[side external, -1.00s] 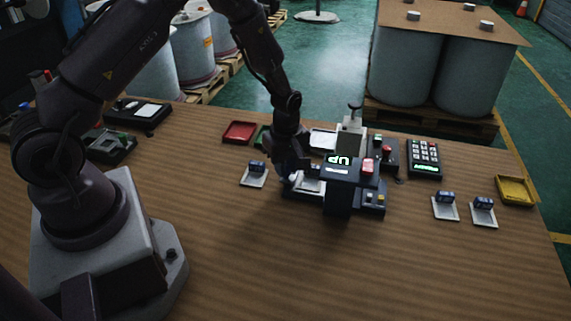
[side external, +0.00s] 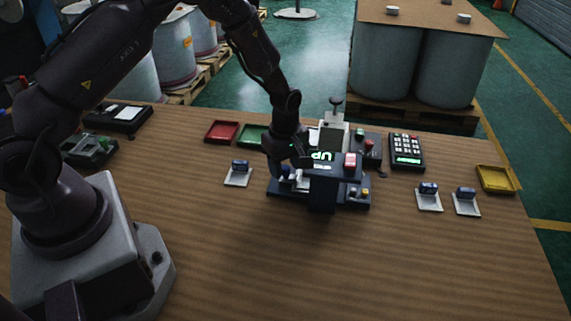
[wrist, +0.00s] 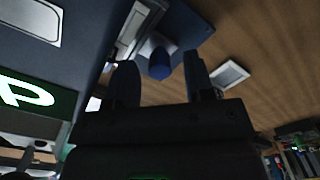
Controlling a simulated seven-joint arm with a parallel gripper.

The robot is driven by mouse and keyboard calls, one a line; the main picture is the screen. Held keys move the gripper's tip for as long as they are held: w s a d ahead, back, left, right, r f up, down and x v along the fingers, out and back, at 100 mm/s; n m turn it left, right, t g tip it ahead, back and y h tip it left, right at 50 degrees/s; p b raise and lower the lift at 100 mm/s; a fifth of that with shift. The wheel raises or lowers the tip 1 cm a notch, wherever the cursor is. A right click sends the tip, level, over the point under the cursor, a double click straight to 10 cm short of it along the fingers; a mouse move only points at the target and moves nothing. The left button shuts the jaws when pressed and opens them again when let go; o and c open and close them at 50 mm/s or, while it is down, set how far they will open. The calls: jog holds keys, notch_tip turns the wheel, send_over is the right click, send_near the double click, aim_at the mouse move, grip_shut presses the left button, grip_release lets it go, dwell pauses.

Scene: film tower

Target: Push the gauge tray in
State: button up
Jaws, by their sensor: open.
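The gauge (side external: 322,172) is a dark block with a lit "UP" display, standing mid-table in the side view. Its tray (side external: 302,184) shows as a pale piece on the dark base at the gauge's left, partly hidden by my gripper (side external: 284,172). In the wrist view my gripper (wrist: 159,62) has its two dark fingers apart. A rounded blue knob (wrist: 160,66) appears between and beyond the fingertips, near a pale strip on a dark base. I cannot tell whether a finger touches the knob or tray. The lit display (wrist: 30,96) is at left.
A small pale stand with a blue block (side external: 238,174) is left of the gauge; two similar stands (side external: 429,199) are at right. Red (side external: 222,131), green (side external: 252,136) and yellow (side external: 496,180) trays and a keypad (side external: 406,152) surround it. The front table is clear.

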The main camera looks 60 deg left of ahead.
notch_tip(320, 180, up, 13)
dwell(0.3)
jog(key=shift+f, duration=0.15)
jog(key=shift+c, duration=0.2)
jog(key=shift+a, duration=0.2)
jog(key=c, duration=0.3)
jog(key=shift+n, duration=0.7)
jog(key=a, duration=0.3)
jog(key=s+a, duration=0.1)
jog(key=shift+a+f, duration=0.25)
jog(key=shift+f, duration=0.1)
grip_shut()
jog(key=s+a+f+n+h, duration=0.2)
jog(key=s+a+n+h, duration=0.1)
jog(key=a, duration=0.4)
jog(key=shift+m+t+h, duration=0.4)
jog(key=shift+t+h, duration=0.1)
jog(key=shift+t, duration=0.1)
jog(key=x, duration=0.3)
jog(key=d+x, duration=0.1)
jog(key=x, duration=0.5)
jog(key=shift+w+d, duration=0.4)
jog(key=d, duration=0.2)
jog(key=w+d+f, duration=0.1)
jog(key=shift+w+d, duration=0.2)
jog(key=shift+d, duration=0.35)
